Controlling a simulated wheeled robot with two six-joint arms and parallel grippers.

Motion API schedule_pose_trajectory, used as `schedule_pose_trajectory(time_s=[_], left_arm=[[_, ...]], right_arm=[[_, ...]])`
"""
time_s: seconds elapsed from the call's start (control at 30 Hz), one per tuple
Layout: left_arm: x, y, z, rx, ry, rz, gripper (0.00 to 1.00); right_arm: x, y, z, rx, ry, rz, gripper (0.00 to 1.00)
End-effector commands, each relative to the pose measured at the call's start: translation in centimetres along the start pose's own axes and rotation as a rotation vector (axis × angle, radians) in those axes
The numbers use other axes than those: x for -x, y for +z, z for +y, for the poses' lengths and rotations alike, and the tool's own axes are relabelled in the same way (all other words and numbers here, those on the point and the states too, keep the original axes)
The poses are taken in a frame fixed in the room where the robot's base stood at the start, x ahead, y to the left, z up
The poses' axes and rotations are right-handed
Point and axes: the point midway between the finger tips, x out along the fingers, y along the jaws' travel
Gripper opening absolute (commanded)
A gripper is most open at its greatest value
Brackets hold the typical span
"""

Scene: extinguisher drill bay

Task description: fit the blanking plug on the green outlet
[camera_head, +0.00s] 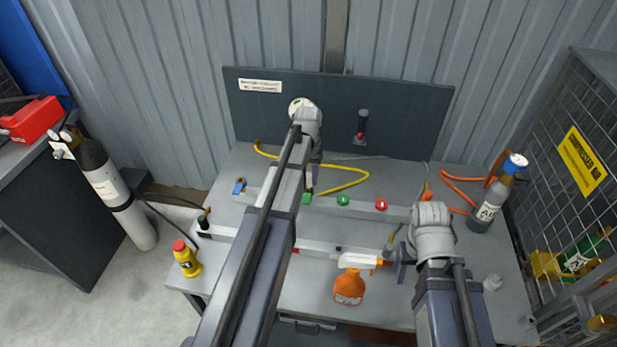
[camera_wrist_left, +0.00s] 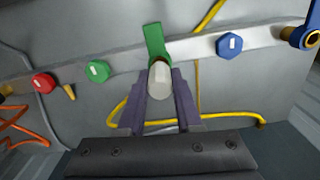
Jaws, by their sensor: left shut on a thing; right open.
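My left gripper (camera_wrist_left: 160,105) is shut on a pale, rounded plug (camera_wrist_left: 160,80), held between its two fingers. In the left wrist view the plug lies in front of the rail, just below a green tab (camera_wrist_left: 155,40). It hides what is behind it, so I cannot tell whether it touches an outlet. In the head view the left gripper (camera_head: 312,190) is over the rail beside a green part (camera_head: 306,199). A green hexagonal fitting (camera_wrist_left: 97,71) is left of the plug in the wrist view. My right gripper (camera_head: 400,258) is open near the bench's front right.
The rail also carries a blue fitting (camera_wrist_left: 229,44) and a red fitting (camera_wrist_left: 43,83). An orange spray bottle (camera_head: 349,287) stands close to the right gripper. A yellow bottle (camera_head: 187,260) stands front left, a grey cylinder (camera_head: 487,212) at right. A yellow hose (camera_head: 345,182) lies behind the rail.

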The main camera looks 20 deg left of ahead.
Motion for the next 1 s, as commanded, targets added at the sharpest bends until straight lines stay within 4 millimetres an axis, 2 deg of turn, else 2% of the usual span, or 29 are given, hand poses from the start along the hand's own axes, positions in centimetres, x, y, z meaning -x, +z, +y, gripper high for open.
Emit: schedule_pose_trajectory(time_s=[1.0], left_arm=[[-1.1,0.0,0.0,0.000,0.000,0.000,0.00]], right_arm=[[-1.0,-0.1,-0.1,0.000,0.000,0.000,0.50]])
